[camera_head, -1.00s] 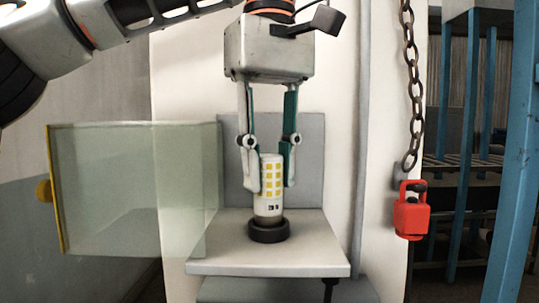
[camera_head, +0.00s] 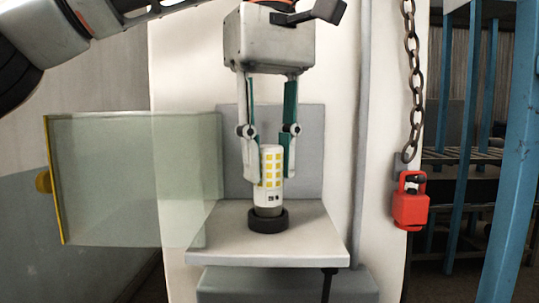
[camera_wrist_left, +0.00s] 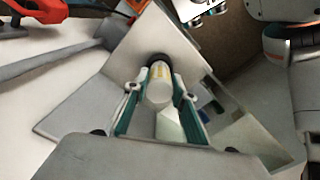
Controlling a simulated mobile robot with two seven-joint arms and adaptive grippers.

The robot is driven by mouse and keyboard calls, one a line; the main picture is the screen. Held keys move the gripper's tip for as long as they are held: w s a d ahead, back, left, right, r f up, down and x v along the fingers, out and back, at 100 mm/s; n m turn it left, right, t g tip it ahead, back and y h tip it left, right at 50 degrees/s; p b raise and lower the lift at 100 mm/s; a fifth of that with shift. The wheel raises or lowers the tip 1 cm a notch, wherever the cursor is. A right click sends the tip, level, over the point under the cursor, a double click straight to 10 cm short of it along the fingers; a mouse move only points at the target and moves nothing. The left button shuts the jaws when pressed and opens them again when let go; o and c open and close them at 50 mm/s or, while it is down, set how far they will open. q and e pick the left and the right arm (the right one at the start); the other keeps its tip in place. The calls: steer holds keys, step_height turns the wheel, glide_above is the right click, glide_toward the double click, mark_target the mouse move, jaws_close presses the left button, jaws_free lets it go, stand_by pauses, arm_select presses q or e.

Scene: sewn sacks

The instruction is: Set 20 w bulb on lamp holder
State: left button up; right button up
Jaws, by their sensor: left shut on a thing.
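The bulb (camera_head: 270,189) is a white cylinder with yellow squares and a grey base, and it stands upright. Its base meets the black ring-shaped lamp holder (camera_head: 268,222) on the grey shelf; I cannot tell how deep it sits. My left gripper (camera_head: 267,170) points straight down and is shut on the bulb's upper part. In the left wrist view the bulb (camera_wrist_left: 159,88) lies between the two fingers, with the dark holder (camera_wrist_left: 158,59) at its far end.
The grey shelf (camera_head: 220,248) has a back plate (camera_head: 308,150). A clear panel door (camera_head: 110,180) with a yellow edge stands open at left. The shelf around the holder is clear.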

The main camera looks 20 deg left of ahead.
arm_select(q)
steer(key=shift+f, duration=0.6)
stand_by(0.4)
steer(key=o, duration=0.8)
